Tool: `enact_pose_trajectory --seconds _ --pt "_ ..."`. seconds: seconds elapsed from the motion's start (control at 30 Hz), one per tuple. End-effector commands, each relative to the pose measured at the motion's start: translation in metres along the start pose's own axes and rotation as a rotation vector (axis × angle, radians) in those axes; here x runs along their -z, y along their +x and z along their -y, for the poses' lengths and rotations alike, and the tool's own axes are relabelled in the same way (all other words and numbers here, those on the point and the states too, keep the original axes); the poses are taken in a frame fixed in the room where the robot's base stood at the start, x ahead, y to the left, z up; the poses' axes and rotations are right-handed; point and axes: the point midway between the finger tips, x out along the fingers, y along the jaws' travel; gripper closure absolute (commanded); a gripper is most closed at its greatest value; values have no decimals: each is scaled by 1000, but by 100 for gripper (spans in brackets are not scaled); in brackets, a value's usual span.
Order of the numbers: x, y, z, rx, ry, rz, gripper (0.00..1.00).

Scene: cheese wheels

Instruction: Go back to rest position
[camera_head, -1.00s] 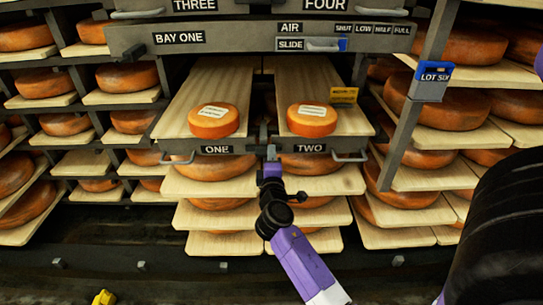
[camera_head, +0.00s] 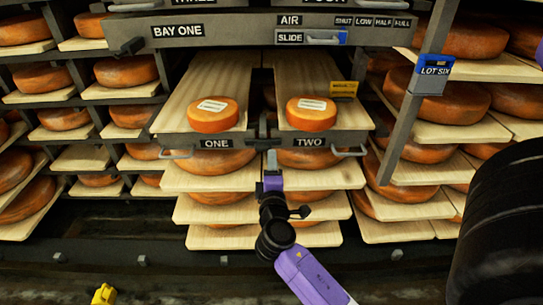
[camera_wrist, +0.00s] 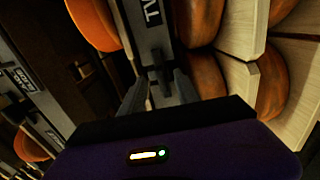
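My gripper (camera_head: 272,160) is at the front of the bay, just below the gap between the fronts of drawer ONE (camera_head: 216,143) and drawer TWO (camera_head: 308,141). In the wrist view my gripper (camera_wrist: 160,88) shows two grey fingers standing apart with nothing gripped between them. Drawer TWO's front label (camera_wrist: 153,12) lies just beyond them. Both drawers are pulled out. A small orange cheese wheel (camera_head: 212,121) with a paper label sits on drawer ONE, and another (camera_head: 306,119) on drawer TWO.
Racks of large cheese wheels (camera_head: 127,72) stand on both sides. Loaded boards (camera_head: 216,213) lie below the drawers, close to my arm. The BAY ONE panel (camera_head: 240,34) spans above. A yellow object (camera_head: 104,294) is at the lower left. The dark floor in front looks mostly clear.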

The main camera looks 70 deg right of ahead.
Motion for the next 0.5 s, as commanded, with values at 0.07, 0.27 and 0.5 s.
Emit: enact_pose_trajectory --seconds 0.07,0.27,0.5 --pt "0 -6 0 -1 -1 0 62" --pt "0 -10 0 -1 0 0 62" --pt "0 -10 0 -1 0 0 62"
